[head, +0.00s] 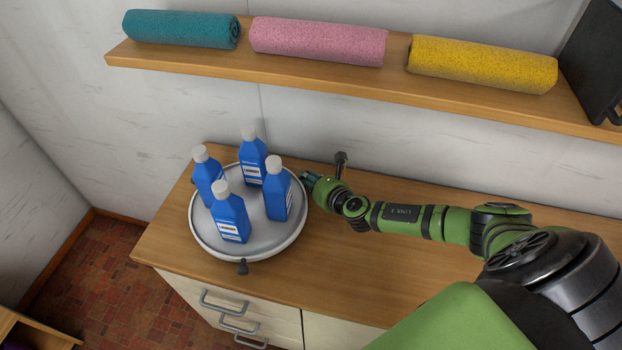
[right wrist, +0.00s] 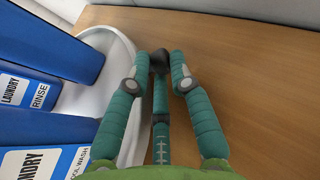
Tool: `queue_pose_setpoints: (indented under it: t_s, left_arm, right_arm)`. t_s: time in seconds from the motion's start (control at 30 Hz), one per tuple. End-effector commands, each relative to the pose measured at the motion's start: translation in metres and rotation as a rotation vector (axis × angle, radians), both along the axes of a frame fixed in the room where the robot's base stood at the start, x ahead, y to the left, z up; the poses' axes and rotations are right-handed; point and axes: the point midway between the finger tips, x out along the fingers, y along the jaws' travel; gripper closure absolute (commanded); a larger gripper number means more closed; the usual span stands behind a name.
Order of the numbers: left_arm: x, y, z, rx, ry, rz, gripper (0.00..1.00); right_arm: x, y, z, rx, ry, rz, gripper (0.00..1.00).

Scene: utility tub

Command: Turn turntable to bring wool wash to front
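A round grey-white turntable (head: 250,240) stands on the wooden counter with several blue bottles with white caps upright on it. In the right wrist view, the nearest bottle (right wrist: 45,160) has a partly cut label ending in "OOL WASH"; another bottle (right wrist: 50,95) reads "LAUNDRY RINSE". In the head view the labels are too small to read. My right gripper (head: 308,178) is at the turntable's right rim. In the right wrist view its fingers (right wrist: 157,82) are spread, with a dark rounded knob (right wrist: 160,62) by their tips. Whether they touch it or the rim is unclear.
A dark peg (head: 242,267) stands at the turntable's front edge. A shelf (head: 200,66) above holds teal (head: 180,29), pink (head: 318,41) and yellow (head: 482,65) rolls. Drawers (head: 240,310) are below the counter. The counter (head: 350,275) right of the turntable is clear beneath my arm.

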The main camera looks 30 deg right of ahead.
Motion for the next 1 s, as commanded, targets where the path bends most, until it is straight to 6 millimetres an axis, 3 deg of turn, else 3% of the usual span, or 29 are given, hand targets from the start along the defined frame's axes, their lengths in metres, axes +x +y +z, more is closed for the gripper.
queue_pose_setpoints:
  t_s: [0.27, 0.7, 1.0]
  left_arm:
    - [0.0, 0.0, -0.014, 0.0, -0.001, 0.0, 0.52]
    - [0.0, 0.0, -0.089, 0.0, -0.001, 0.001, 0.52]
    - [0.001, 0.0, -0.099, 0.0, -0.001, 0.001, 0.52]
  right_arm:
    - [0.009, -0.002, -0.006, -0.002, 0.001, 0.041, 1.0]
    - [0.064, 0.003, -0.009, -0.001, -0.001, 0.346, 1.0]
    - [0.072, 0.006, -0.004, -0.002, 0.007, 0.412, 1.0]
